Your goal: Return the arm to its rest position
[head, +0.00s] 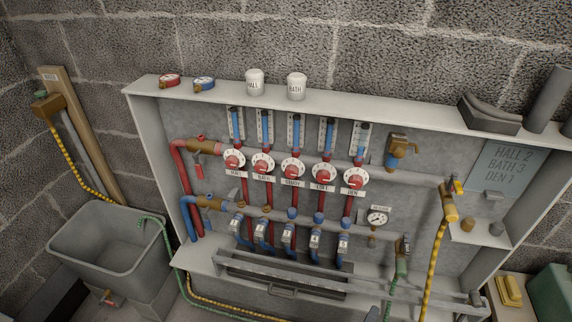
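The task's object is my own arm, and almost none of either arm shows. A small dark grey piece at the bottom edge of the head view, right of centre, may be the tip of my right gripper (372,314). Its fingers cannot be made out, so I cannot tell whether it is open or shut or holds anything. My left gripper is not in view. Before me is an open grey manifold cabinet (372,108) with several red dials (292,169), upright blue-filled gauges (297,131) and blue lower valves (288,233).
A grey tub (75,240) stands at the left. Yellow (435,265) and green (388,311) hoses hang at the right. White pots labelled HALL (254,83) and BATH (296,88) stand on top. A ledge (478,238) and green box (550,290) are at the right. A trough (300,278) runs along the cabinet's bottom.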

